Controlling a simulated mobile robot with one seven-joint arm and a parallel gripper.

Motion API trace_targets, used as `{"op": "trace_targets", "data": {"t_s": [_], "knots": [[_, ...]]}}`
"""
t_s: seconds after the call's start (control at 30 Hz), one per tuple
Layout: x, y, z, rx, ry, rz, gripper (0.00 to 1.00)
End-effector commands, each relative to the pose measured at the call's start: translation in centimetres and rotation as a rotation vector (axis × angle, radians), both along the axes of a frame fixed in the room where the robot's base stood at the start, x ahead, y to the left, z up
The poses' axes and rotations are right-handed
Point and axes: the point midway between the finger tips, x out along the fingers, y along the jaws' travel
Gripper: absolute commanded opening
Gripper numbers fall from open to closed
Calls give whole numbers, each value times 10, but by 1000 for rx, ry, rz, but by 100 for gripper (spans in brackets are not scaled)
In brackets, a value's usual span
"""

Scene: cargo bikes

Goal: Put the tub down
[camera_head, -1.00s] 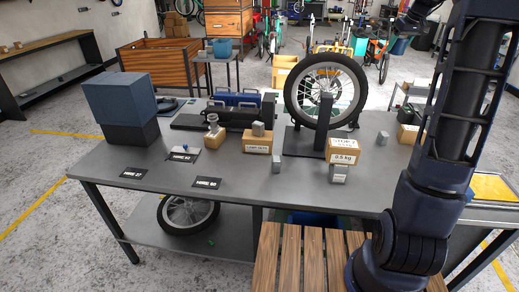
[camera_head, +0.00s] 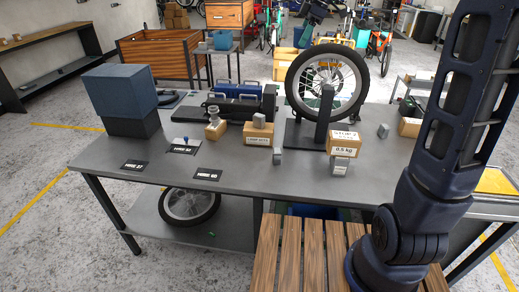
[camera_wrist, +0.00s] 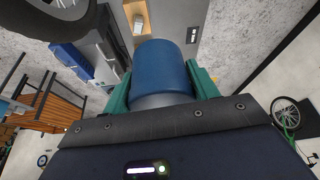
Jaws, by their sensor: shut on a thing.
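The blue round tub (camera_wrist: 161,58) fills the middle of the wrist view, with a greyer band at its near end. My gripper (camera_wrist: 160,80) is shut on it, one teal finger at each side. In the head view, my gripper (camera_head: 313,14) is small and dark at the top, with a blue shape that looks like the tub (camera_head: 302,36) just below it. It is up in the air beyond the wheel, apart from the workbench (camera_head: 250,186). The tub's far end and contents are hidden.
The bench carries a blue box (camera_head: 121,90), a wheel on a stand (camera_head: 327,84), a box marked 0.5 kg (camera_head: 344,145), another labelled box (camera_head: 257,134), small grey blocks and dark label cards (camera_head: 207,174). The bench's front left is mostly clear.

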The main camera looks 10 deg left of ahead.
Motion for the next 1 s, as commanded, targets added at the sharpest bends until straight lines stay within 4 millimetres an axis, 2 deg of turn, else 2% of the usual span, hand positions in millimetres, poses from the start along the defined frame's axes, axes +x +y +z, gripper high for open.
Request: {"op": "trace_targets", "data": {"t_s": [0.1,0.3,0.6,0.67,0.77,0.93,1.0], "knots": [[-40,37,1,0,0,158,31],[-102,82,0,0,0,396,31],[-164,117,-3,0,-1,620,31],[-175,122,-3,0,0,657,31],[-175,122,-23,0,4,659,31],[-175,122,-62,0,4,657,31],[-174,121,-84,-1,6,657,31]]}}
